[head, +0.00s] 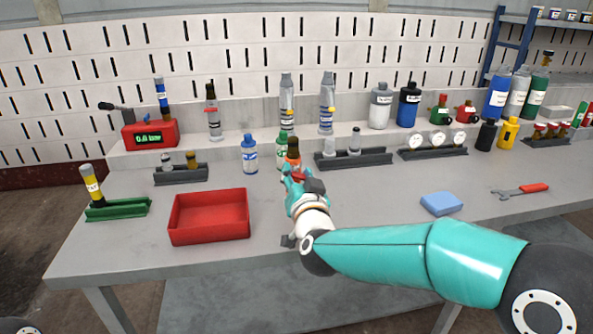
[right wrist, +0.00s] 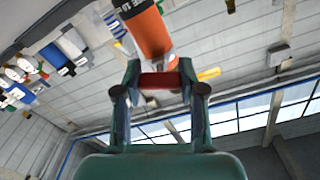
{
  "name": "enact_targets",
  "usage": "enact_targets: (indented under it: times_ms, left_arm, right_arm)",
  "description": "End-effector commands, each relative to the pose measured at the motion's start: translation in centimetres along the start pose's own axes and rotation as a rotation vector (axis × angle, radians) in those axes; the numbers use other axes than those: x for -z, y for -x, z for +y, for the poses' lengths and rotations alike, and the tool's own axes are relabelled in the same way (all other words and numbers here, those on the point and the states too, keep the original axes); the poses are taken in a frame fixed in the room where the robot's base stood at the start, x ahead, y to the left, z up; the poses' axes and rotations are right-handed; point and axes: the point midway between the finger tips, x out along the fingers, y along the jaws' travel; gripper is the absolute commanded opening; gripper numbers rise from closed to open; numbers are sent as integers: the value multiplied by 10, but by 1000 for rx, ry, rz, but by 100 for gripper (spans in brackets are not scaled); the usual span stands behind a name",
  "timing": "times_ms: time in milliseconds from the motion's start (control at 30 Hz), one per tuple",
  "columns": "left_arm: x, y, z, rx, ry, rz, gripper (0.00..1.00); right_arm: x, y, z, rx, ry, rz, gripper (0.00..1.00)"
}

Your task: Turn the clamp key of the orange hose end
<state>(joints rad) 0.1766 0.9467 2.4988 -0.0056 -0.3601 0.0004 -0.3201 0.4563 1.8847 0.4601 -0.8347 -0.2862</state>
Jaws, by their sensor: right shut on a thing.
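The orange hose end (head: 293,147) stands on the grey bench near the middle, largely hidden behind my right gripper (head: 298,177). In the right wrist view the orange hose end (right wrist: 148,32) is at the top, just beyond the fingertips, with dark and white print on it. The red clamp key (right wrist: 160,80) lies crosswise between the two fingers of my right gripper (right wrist: 160,83), which is shut on it. In the head view a bit of red shows at the fingers. How far the key is turned cannot be told. My left gripper is in neither view.
A blue bottle (head: 250,155) stands close left of the orange hose end, and a dark rack (head: 352,160) close right. A red tray (head: 209,215) is at front left. A blue sponge (head: 441,203) and a wrench (head: 520,191) lie right, with bare bench between.

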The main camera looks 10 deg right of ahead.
Motion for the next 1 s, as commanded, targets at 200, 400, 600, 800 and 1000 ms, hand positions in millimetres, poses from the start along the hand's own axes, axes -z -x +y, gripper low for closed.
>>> enact_targets:
  times_ms: [200,400,600,800,1000]
  left_arm:
    - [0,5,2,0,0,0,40]
    - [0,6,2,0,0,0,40]
    - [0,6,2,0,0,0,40]
    - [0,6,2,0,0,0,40]
    - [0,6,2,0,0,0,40]
  right_arm:
    - [-8,0,2,-3,92,-19,5]
    - [-9,0,2,-2,124,-20,5]
    - [-9,0,2,-2,127,-20,5]
    - [-9,0,2,-3,126,-20,43]
    - [-6,0,1,-2,125,-13,67]
